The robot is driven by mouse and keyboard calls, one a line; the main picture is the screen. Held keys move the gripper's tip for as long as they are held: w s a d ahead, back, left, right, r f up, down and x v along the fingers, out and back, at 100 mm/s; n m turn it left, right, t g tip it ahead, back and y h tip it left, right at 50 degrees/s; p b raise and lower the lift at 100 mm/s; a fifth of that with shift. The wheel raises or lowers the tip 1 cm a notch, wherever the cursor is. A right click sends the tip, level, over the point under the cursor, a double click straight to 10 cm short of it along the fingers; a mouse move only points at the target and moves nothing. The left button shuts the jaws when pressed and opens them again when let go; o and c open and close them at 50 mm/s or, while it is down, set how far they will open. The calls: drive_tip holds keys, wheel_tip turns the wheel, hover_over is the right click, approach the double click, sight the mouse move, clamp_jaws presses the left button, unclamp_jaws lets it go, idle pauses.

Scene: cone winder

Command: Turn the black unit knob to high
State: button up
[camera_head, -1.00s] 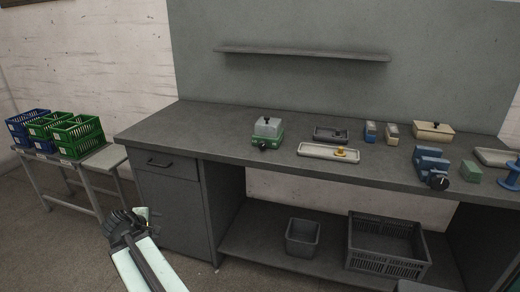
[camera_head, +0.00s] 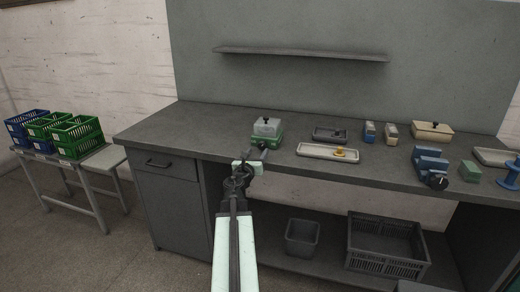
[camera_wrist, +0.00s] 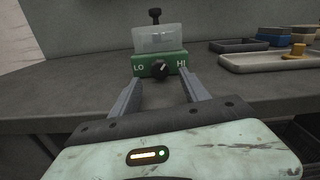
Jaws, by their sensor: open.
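A green unit (camera_head: 268,138) with a clear cover and black top knob sits on the bench, left of centre. In the wrist view its front (camera_wrist: 143,66) is marked LO at left and HI at right, with a black knob (camera_wrist: 160,69) between them. The knob's light mark seems to tilt up and right; its exact setting is hard to read. My gripper (camera_wrist: 161,80) is open and empty, its fingers pointing at the knob from the front, one to each side, apart from it. In the head view my gripper (camera_head: 257,153) hides the knob.
A pale tray (camera_head: 315,151) with a yellow piece lies right of the unit. A blue device (camera_head: 428,161) with a black dial stands further right. The bench's front edge (camera_head: 330,172) runs below my gripper. Crates (camera_head: 78,135) stand on a side table.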

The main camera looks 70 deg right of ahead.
sight(261, 147)
drive_tip(key=d, duration=0.5)
drive_tip(key=shift+w, duration=0.15)
clamp_jaws()
drive_tip(key=m, duration=0.4)
drive_tip(key=shift+m, duration=0.4)
unclamp_jaws()
drive_tip(key=a, duration=0.7)
drive_tip(key=shift+s+a, duration=0.25)
drive_tip(key=shift+a, duration=0.15)
